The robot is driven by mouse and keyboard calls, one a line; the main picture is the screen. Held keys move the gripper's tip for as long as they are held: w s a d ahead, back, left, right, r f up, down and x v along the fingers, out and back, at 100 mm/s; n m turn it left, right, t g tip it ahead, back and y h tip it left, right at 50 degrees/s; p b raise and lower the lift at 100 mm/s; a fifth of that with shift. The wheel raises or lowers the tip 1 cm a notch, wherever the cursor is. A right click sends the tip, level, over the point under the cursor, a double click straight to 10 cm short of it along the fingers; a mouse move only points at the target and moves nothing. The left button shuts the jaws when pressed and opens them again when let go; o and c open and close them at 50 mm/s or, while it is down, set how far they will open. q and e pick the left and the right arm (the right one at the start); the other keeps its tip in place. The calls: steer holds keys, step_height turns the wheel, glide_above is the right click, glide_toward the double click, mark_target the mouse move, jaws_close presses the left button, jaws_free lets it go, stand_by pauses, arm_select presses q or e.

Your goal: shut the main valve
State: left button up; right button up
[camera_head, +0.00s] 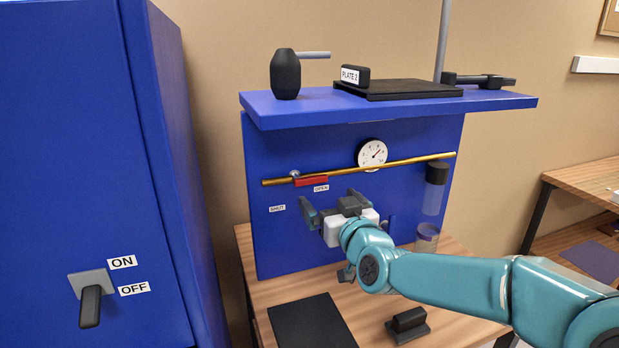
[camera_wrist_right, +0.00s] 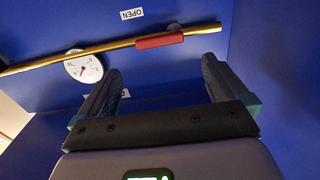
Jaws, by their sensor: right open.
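The main valve has a red lever (camera_head: 311,181) on a brass pipe (camera_head: 400,163) across the blue panel. The lever lies along the pipe, just above the "OPEN" label (camera_head: 321,188); the "SHUT" label (camera_head: 277,209) is lower left. My right gripper (camera_head: 330,202) is open and empty, in front of the panel and below the lever, apart from it. In the right wrist view the red lever (camera_wrist_right: 160,41) shows beyond the gap between the open fingers (camera_wrist_right: 162,70). My left gripper is out of view.
A pressure gauge (camera_head: 372,154) sits behind the pipe. A blue shelf (camera_head: 390,108) overhangs the panel. A dark-capped clear cylinder (camera_head: 434,190) is at its right. A blue cabinet (camera_head: 85,150) with an ON/OFF switch (camera_head: 91,300) stands left. A black mat (camera_head: 312,325) lies on the bench.

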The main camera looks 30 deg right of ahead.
mark_target(312, 180)
steer(key=p+x, duration=0.3)
steer(key=x, duration=0.8)
steer(key=shift+w+f, duration=0.1)
steer(key=shift+w, duration=0.05)
